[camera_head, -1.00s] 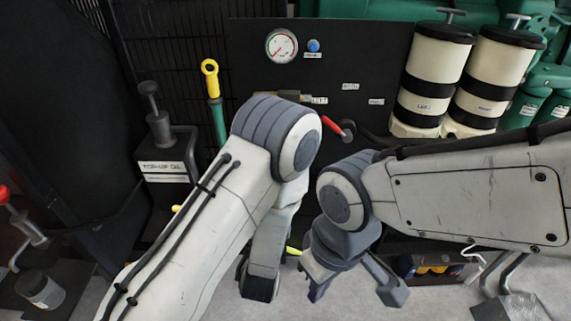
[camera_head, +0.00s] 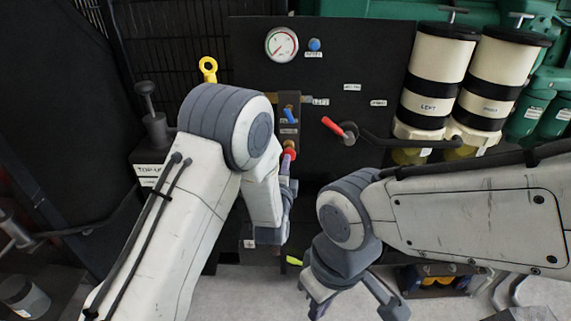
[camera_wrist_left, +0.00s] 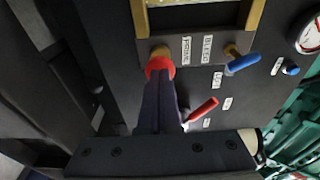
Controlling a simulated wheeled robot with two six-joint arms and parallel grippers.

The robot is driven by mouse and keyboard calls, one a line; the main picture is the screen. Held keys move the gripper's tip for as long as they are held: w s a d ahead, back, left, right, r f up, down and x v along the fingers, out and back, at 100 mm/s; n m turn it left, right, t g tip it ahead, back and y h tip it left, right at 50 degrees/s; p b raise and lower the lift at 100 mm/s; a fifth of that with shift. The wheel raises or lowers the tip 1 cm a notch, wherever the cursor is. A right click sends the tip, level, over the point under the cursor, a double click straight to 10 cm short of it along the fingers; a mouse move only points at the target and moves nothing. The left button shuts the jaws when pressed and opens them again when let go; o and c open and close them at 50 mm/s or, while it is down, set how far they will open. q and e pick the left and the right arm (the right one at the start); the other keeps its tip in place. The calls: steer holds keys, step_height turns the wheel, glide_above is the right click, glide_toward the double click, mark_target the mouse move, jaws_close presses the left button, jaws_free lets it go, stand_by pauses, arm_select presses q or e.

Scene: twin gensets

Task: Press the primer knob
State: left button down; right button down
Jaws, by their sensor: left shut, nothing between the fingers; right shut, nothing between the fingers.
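The primer knob (camera_head: 290,149) is a red round knob on the dark panel, just right of my left arm in the head view. In the left wrist view the red knob (camera_wrist_left: 160,64) sits next to a label that seems to read PRIMER. My left gripper (camera_head: 290,165) is shut and empty, with its fingertips right at the knob. In the left wrist view the fingers (camera_wrist_left: 158,85) overlap the knob's lower edge; I cannot tell whether they touch it. My right gripper (camera_head: 318,303) is shut and empty, low in front of the panel and away from the knob.
A blue lever (camera_wrist_left: 243,64) and a red lever (camera_head: 333,127) stick out close to the knob. A gauge (camera_head: 282,45) and a blue button (camera_head: 314,44) sit higher on the panel. Two white filter canisters (camera_head: 437,80) stand at right. A yellow-ringed dipstick (camera_head: 208,68) stands behind my left arm.

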arm_select(q)
steer(key=shift+w, duration=0.1)
steer(key=w, duration=0.2)
steer(key=shift+w, duration=0.3)
steer(key=shift+r, duration=0.1)
steer(key=shift+s, duration=0.1)
steer(key=s+a, duration=0.1)
steer(key=s, duration=1.3)
steer(key=shift+a, duration=0.4)
arm_select(e)
steer(key=shift+s+a, duration=0.3)
steer(key=shift+s, duration=0.3)
